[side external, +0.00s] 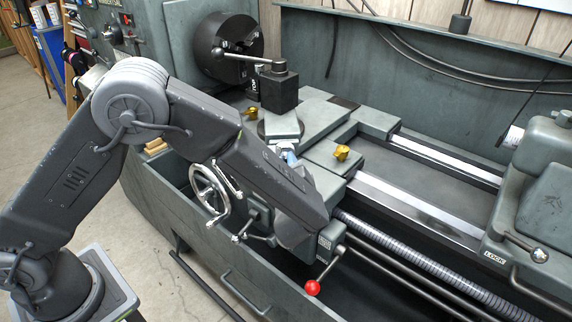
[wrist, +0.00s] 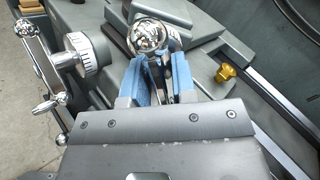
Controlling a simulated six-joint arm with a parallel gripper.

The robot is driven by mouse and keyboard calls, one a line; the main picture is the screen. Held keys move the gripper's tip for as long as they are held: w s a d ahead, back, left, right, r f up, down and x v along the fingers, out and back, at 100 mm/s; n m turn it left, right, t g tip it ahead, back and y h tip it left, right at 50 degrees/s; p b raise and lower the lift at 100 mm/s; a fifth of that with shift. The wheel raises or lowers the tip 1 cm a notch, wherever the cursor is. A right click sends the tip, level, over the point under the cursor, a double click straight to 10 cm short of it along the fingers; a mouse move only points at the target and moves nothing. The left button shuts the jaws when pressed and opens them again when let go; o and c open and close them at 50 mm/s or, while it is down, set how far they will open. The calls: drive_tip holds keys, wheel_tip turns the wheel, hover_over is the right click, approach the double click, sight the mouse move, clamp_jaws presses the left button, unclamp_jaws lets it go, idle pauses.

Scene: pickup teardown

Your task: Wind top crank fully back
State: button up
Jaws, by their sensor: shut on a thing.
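My gripper (wrist: 160,76) is shut on a chrome ball handle (wrist: 147,35) with a chrome shank, which looks like part of the top crank. Its blue finger pads stand on both sides of the shank, and the ball sticks out beyond them. In the side view my gripper (side external: 288,155) is at the near end of the top slide (side external: 284,124), below the tool post (side external: 279,90). My forearm hides most of the handle there. The rest of the crank and its pivot cannot be made out.
Another crank (wrist: 40,50) with a dial (wrist: 86,53) lies left of my gripper. A brass knob (wrist: 226,73) is to the right. The handwheel (side external: 209,192), a red-knobbed lever (side external: 313,287) and the chuck (side external: 229,50) are also near. Bare bed rails (side external: 420,200) run right.

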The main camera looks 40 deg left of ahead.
drive_tip(key=n, duration=1.9)
drive_tip(key=shift+f, duration=0.1)
drive_tip(key=n, duration=0.3)
drive_tip(key=shift+n, duration=0.3)
drive_tip(key=n, duration=0.3)
drive_tip(key=shift+n, duration=2.1)
